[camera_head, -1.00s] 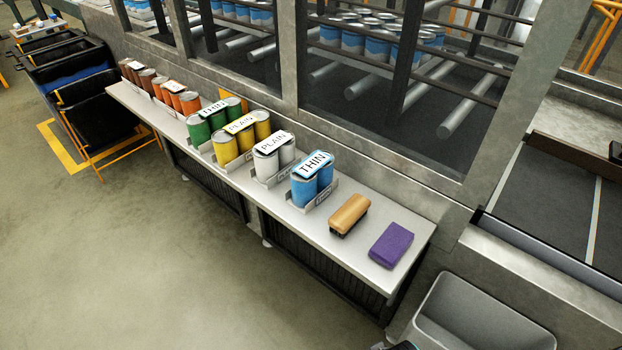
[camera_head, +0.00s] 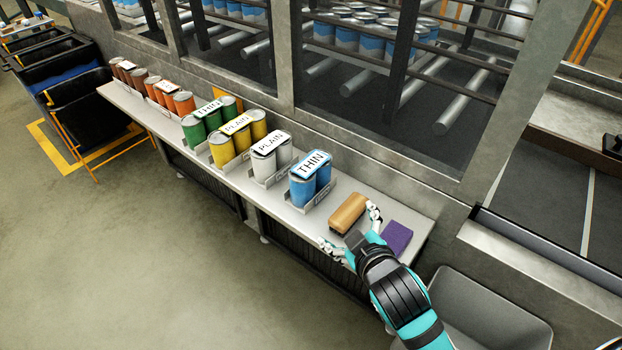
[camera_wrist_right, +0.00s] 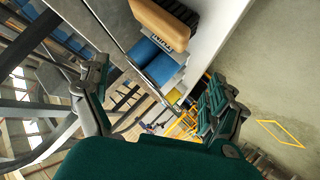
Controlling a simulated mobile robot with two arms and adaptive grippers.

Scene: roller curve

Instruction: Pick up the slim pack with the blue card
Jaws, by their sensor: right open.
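The blue pack (camera_head: 310,180) is a pair of blue cans in a grey holder on the shelf, with a card (camera_head: 312,164) reading THIN on top. Its blue cans also show in the right wrist view (camera_wrist_right: 162,68), beyond the brush. My right gripper (camera_head: 350,228) is open and empty, with its fingers spread beside the wooden brush (camera_head: 348,212), to the right of the blue pack and apart from it. Its fingers also show spread in the right wrist view (camera_wrist_right: 158,92). My left gripper is not in view.
White, yellow, green, orange and brown can packs stand in a row left on the shelf (camera_head: 282,212). The green one (camera_head: 205,122) also carries a THIN card. A purple block (camera_head: 397,237) lies at the right end. A grey bin (camera_head: 500,310) stands below right. A framed wall runs behind.

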